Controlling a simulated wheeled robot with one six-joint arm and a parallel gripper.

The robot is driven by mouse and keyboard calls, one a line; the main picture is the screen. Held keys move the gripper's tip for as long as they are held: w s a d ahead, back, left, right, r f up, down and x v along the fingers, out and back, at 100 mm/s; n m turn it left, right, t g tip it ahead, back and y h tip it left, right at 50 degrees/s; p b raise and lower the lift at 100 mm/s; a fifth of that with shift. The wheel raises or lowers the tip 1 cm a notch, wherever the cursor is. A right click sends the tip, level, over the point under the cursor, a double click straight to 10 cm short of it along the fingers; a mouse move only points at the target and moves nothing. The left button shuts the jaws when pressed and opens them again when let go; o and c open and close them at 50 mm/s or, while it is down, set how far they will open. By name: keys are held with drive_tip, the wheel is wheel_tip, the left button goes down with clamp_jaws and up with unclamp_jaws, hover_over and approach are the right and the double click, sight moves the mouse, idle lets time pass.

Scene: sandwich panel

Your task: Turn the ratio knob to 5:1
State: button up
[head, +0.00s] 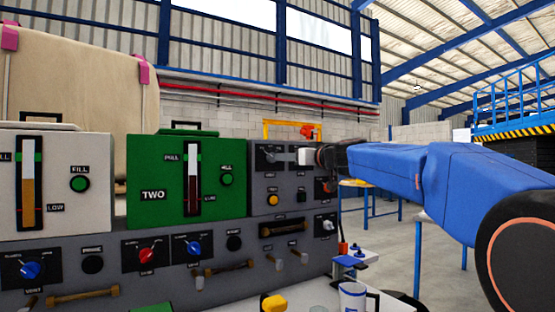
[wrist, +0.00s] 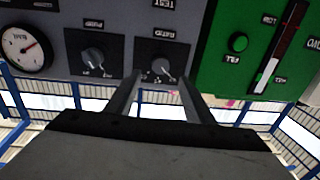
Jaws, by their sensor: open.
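A dark knob (wrist: 162,67) with a pale pointer sits on a black plate on the grey panel, close to the green box. It lies just beyond and between the two fingers of my gripper (wrist: 158,82) in the wrist view, which appears upside down. The fingers are open, and I cannot tell if they touch it. A second similar knob (wrist: 93,57) is beside it, to the left. In the head view my gripper (head: 303,156) is at the upper grey panel, near a knob (head: 270,156).
The green box (head: 160,205) adjoins the panel, with a cream box (head: 100,170) further left. A round gauge (wrist: 25,48) is on the panel. Lower down are a red knob (head: 146,254), blue knobs (head: 193,248) and handles (head: 282,229). A mug (head: 352,297) stands below.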

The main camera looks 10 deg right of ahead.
sight(272, 158)
drive_tip(key=x, duration=0.7)
drive_tip(key=shift+w+a, duration=0.15)
drive_tip(key=shift+w, duration=0.05)
drive_tip(key=shift+c, duration=0.6)
drive_tip(key=c, duration=0.9)
